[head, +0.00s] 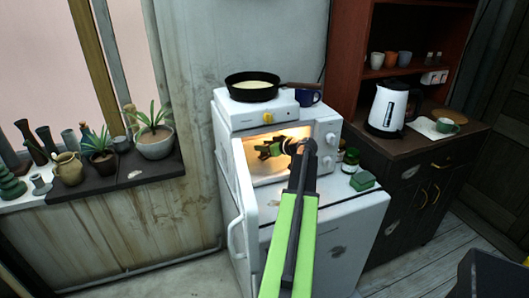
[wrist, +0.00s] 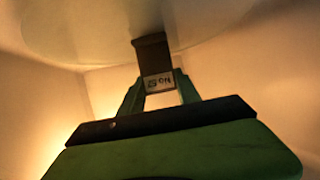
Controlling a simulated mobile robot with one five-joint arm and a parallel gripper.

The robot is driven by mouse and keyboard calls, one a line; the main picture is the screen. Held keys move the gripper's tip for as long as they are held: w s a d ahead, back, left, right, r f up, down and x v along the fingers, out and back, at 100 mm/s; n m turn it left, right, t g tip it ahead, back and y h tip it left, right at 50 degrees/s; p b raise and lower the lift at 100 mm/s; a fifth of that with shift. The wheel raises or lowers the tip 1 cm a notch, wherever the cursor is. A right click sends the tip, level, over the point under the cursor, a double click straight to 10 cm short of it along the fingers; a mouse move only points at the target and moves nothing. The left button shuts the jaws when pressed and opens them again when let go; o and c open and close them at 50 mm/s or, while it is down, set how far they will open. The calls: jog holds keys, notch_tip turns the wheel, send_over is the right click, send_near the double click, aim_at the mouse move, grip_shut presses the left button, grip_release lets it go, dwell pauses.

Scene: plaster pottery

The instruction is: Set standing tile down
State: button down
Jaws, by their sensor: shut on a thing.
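My gripper (head: 272,148) reaches into the lit, open microwave (head: 328,137) on top of the white cabinet. In the wrist view its green fingers (wrist: 160,92) are shut on a small dark piece, which I take to be the tile (wrist: 150,52). In the head view the tile is too small to make out.
The microwave door (head: 247,185) hangs open on the left. A hotplate (head: 246,112) with a black pan (head: 252,86) stands on top, beside a blue mug (head: 307,97). Small jars (head: 350,160) and a green sponge (head: 362,181) lie to the right of my arm.

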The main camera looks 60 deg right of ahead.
jog(key=shift+f, duration=0.25)
jog(key=c, duration=0.9)
grip_release()
jog(key=shift+r, duration=0.1)
jog(key=shift+o, duration=0.2)
jog(key=shift+r, duration=0.1)
jog(key=shift+s+a+r+p, duration=0.1)
jog(key=shift+s+r+p, duration=0.15)
jog(key=shift+p, duration=0.2)
jog(key=p+v, duration=0.4)
jog(key=v, duration=0.7)
jog(key=shift+s, duration=0.2)
